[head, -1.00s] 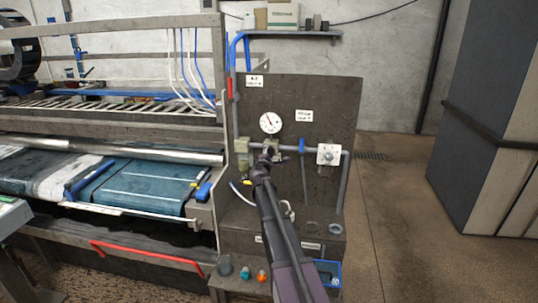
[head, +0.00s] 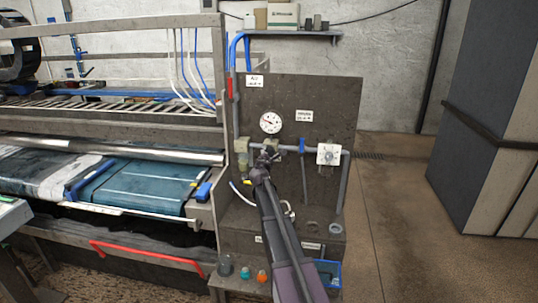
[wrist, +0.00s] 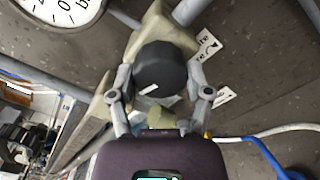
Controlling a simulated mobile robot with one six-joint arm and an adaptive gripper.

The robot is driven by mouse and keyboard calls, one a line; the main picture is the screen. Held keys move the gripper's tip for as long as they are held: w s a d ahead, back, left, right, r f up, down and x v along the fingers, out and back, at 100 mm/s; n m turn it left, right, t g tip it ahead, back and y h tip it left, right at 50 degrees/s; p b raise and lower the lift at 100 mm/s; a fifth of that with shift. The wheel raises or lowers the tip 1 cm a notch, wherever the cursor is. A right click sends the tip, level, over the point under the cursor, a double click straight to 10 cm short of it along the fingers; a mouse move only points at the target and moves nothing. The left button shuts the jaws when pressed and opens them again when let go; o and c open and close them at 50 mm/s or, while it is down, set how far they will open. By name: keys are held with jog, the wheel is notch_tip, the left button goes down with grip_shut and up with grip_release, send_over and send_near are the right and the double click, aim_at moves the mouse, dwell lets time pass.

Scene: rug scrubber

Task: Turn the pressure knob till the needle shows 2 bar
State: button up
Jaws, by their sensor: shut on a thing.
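The black pressure knob (wrist: 161,66), with a short white mark on its rim, sits on a pale regulator body (wrist: 155,22) in the wrist view. My gripper (wrist: 158,94) is shut on the knob, one finger on each side. In the head view my gripper (head: 266,156) reaches the pipe below the gauge and largely hides the knob. The round white gauge (head: 270,122) shows above; its needle points left and slightly up, but its numbers are too small to read. In the wrist view the gauge (wrist: 60,8) is cut off and its needle cannot be seen.
A white box with a round dial (head: 328,154) sits right of the knob on the dark panel (head: 335,105). A blue fitting (head: 301,146) is between them on the pipe. A conveyor with a rug (head: 140,185) stands left. Floor at right is clear.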

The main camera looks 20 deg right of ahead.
jog(key=shift+s, duration=0.1)
jog(key=o, duration=1.1)
jog(key=shift+o, duration=0.2)
jog(key=v, duration=1.2)
jog(key=v, duration=0.8)
jog(key=shift+s+a, duration=0.3)
jog(key=shift+s+f, duration=0.1)
